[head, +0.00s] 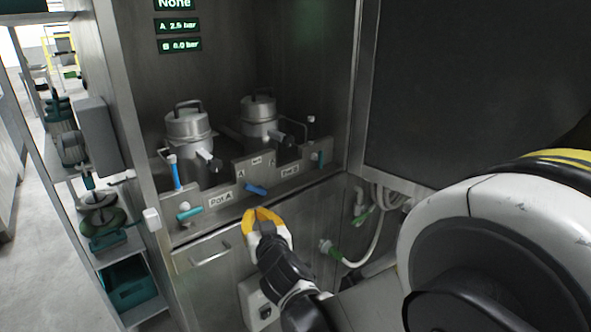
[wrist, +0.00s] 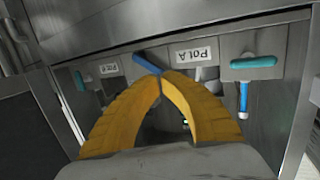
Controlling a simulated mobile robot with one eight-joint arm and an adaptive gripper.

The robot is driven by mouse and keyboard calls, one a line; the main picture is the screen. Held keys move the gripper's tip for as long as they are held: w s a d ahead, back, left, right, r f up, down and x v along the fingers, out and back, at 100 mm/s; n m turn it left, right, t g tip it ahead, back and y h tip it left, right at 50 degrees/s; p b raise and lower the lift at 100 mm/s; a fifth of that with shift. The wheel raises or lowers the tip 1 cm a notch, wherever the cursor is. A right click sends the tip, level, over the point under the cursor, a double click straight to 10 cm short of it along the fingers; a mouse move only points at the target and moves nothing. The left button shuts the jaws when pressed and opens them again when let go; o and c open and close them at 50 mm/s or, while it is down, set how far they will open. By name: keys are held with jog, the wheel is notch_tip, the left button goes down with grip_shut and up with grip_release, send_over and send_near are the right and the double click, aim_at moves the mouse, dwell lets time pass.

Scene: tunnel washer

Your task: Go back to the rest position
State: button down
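My gripper (head: 263,213) has yellow fingers and points at the front panel of the pot station. In the wrist view its fingertips (wrist: 164,74) meet, with nothing clearly held between them. A blue lever (head: 256,189) sits tilted on the panel just beyond the tips. In the wrist view the blue lever (wrist: 146,64) is partly hidden behind the fingertips. In the head view a small gap shows between lever and fingers.
Two lidded metal pots (head: 188,129) (head: 259,118) stand behind the panel. Teal handles (head: 190,213) (head: 317,157) flank the blue lever, and an upright blue handle (head: 176,172) stands at left. Hoses (head: 378,225) hang at right. A shelf unit (head: 120,255) stands at left.

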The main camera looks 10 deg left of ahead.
jog(key=s+d+r+m+g+h, duration=0.15)
jog(key=s+d+h, duration=0.25)
jog(key=d, duration=1.1)
jog(key=s+d+r+m+g+h, duration=0.1)
jog(key=s+d+r+m+h, duration=0.15)
jog(key=d, duration=1.15)
jog(key=s+d+f+m+g, duration=0.1)
jog(key=s+d+f+g, duration=0.1)
jog(key=s+d, duration=0.3)
jog(key=s+d+f+g+h, duration=0.1)
jog(key=s+d, duration=0.4)
jog(key=s, duration=0.8)
notch_tip(320, 180, down, 2)
jog(key=shift+s+m+g, duration=0.2)
jog(key=shift+m+g, duration=0.2)
jog(key=shift+g, duration=0.45)
